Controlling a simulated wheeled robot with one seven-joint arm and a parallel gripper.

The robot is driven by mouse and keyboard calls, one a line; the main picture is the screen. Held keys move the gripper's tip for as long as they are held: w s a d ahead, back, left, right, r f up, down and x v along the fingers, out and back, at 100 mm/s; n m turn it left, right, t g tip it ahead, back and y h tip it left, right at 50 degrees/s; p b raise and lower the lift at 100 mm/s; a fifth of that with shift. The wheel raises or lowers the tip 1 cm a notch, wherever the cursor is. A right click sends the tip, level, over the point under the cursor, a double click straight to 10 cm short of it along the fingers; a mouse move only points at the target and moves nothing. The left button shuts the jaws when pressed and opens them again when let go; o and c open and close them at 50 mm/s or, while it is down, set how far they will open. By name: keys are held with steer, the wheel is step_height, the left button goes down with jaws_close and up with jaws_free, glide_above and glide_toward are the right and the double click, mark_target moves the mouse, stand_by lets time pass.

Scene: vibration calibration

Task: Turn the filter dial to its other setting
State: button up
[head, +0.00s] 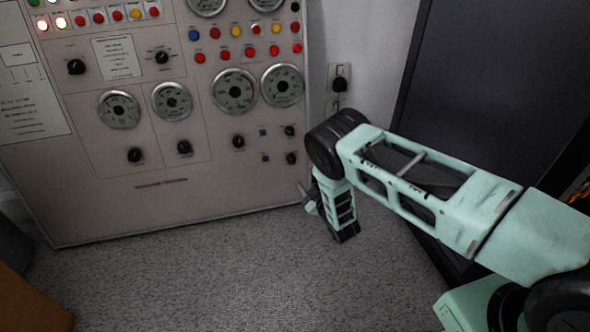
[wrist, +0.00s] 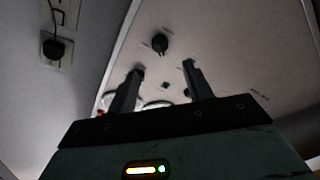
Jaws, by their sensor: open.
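The grey control panel (head: 160,210) stands upright at the left in the head view and carries several black dials. Two small dials, an upper one (head: 289,131) and a lower one (head: 292,158), sit near its right edge. The labels are too small to read, so I cannot tell which is the filter dial. My gripper (head: 306,199) is low by the panel's lower right edge. In the wrist view my gripper (wrist: 163,68) is open and empty, its two fingers apart. A black dial (wrist: 160,43) shows beyond the gap between the fingertips, apart from them.
Round gauges (head: 234,91) and coloured buttons (head: 235,31) fill the panel's upper part. A wall socket with a black plug (head: 340,84) is right of the panel, also in the wrist view (wrist: 55,47). A large dark board (head: 490,90) stands at right. The carpet (head: 220,280) in front is clear.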

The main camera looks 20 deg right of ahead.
mark_target(293, 161)
steer(key=w+b, duration=0.1)
steer(key=w, duration=0.2)
steer(key=w+a+b, duration=0.1)
steer(key=w, duration=0.2)
steer(key=w+b, duration=0.2)
steer(key=w, duration=0.1)
steer(key=shift+a+f, duration=0.1)
steer(key=shift+a, duration=0.25)
steer(key=shift+w+a, duration=0.1)
steer(key=shift+w, duration=0.3)
steer(key=c, duration=1)
